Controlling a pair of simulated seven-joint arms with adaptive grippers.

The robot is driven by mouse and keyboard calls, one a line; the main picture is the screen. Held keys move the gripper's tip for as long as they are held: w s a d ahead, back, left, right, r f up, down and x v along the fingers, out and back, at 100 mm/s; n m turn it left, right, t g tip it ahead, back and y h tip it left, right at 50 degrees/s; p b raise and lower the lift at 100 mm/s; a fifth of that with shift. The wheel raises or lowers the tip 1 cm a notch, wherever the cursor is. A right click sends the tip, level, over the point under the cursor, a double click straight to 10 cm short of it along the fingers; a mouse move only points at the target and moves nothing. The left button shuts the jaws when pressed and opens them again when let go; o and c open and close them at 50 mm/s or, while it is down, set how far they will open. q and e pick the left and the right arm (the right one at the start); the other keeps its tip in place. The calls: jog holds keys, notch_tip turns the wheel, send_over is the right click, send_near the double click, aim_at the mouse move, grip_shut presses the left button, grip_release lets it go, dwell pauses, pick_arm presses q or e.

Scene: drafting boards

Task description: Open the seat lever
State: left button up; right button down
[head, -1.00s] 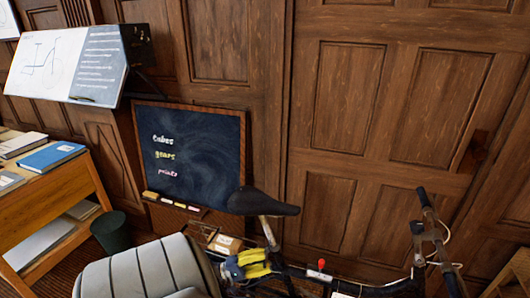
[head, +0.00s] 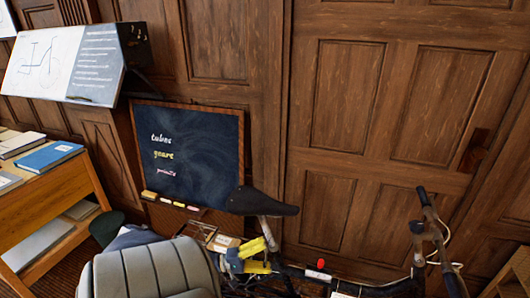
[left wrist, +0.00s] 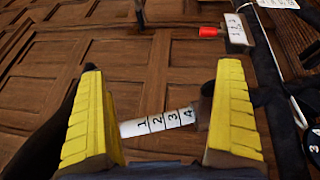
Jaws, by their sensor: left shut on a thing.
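A bicycle with a black saddle (head: 262,201) stands before the wooden panelling. Its white seat post, marked with numbers (left wrist: 160,122), shows in the left wrist view, lying crosswise between my yellow finger pads. My left gripper (head: 262,252) is at the post below the saddle. It also shows in the left wrist view (left wrist: 165,115), shut on the post with its pads well apart. A dark collar sits at the post's right end. I cannot make out the seat lever; the fingers may hide it. My right gripper is not in view.
A red-tipped lever (head: 321,263) with a numbered tag stands on the frame, right of my gripper. The handlebar (head: 432,228) is farther right. A chalkboard (head: 190,155) leans behind, and a wooden shelf (head: 75,195) stands at left.

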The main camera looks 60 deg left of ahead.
pick_arm(q)
jog(key=shift+n+t+h, duration=0.3)
jog(key=shift+n+t, duration=0.2)
jog(key=shift+t, duration=0.3)
jog(key=r, duration=0.2)
jog(key=a+r, duration=0.1)
jog(key=r, duration=0.1)
jog(key=shift+w+a+r, duration=0.15)
jog(key=shift+w+r, duration=0.05)
jog(key=shift+r, duration=0.2)
jog(key=shift+m+g, duration=0.5)
jog(key=shift+g, duration=0.3)
jog(key=f, duration=0.2)
jog(key=s+d+f, duration=0.1)
jog(key=f, duration=0.1)
jog(key=shift+f, duration=0.1)
jog(key=shift+s+a, duration=0.1)
jog(key=shift+s, duration=0.3)
jog(key=shift+c, duration=0.9)
jog(key=shift+s, duration=0.35)
jog(key=c, duration=0.7)
jog(key=shift+o, duration=0.2)
jog(key=d+f+v, duration=0.1)
jog(key=v, duration=0.8)
jog(key=d+f+v, duration=0.1)
jog(key=v, duration=0.8)
jog(key=shift+s+f, duration=0.25)
